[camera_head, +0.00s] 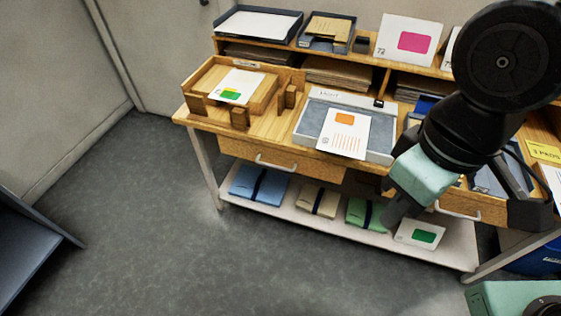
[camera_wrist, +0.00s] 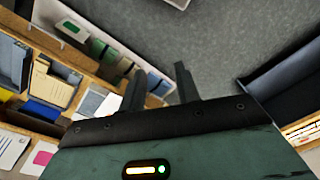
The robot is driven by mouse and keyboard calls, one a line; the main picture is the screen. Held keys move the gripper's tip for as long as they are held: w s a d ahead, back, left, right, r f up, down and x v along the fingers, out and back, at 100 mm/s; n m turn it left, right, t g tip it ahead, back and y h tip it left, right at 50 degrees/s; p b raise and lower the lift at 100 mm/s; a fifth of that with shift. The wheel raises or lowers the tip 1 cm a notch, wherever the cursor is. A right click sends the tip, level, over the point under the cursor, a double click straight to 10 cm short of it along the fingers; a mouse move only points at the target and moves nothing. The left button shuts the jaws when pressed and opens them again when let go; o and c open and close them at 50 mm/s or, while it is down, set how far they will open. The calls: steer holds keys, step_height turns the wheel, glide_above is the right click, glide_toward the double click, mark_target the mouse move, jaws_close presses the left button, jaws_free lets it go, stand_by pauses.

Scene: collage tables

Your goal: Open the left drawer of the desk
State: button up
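The wooden desk (camera_head: 178,115) stands along the wall in the head view. Its left drawer (camera_head: 314,168) is under the top at the left, with a pale bar handle (camera_head: 276,166), and looks shut. My gripper (camera_head: 392,217) hangs in front of the desk, to the right of that drawer and apart from its handle. In the wrist view my gripper (camera_wrist: 158,85) shows two dark fingers spread apart with nothing held between them. The right drawer (camera_head: 478,205), with its own handle (camera_head: 459,212), is partly hidden behind my arm.
A wooden tray (camera_head: 204,88) and a grey tray (camera_head: 385,153) with a card (camera_head: 343,132) rest on the desk top. Several wrapped bundles lie on the white lower shelf (camera_head: 290,223). A dark blue-grey surface (camera_head: 28,245) is at far left. Grey floor in front is clear.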

steer(key=w+a+f+n+t+y+b, duration=0.2)
steer(key=w+f+n+t+y+b, duration=0.15)
steer(key=w+f+b, duration=0.9)
steer(key=w+a+f+n+t+y+b, duration=0.2)
steer(key=w+f+n+t+b, duration=0.2)
steer(key=w+f+b, duration=0.85)
steer(key=n+y+b, duration=0.7)
steer(key=n+b, duration=0.1)
steer(key=b, duration=0.9)
glide_toward(279, 168)
steer(key=shift+m+t, duration=0.25)
steer(key=shift+t, duration=0.2)
steer(key=b+x, duration=0.1)
steer(key=x, duration=0.2)
steer(key=b+x, duration=0.1)
steer(key=x, duration=0.3)
steer(key=b+x, duration=0.1)
steer(key=x, duration=0.2)
steer(key=shift+s+a+f, duration=0.2)
steer(key=shift+a, duration=0.05)
jaws_close()
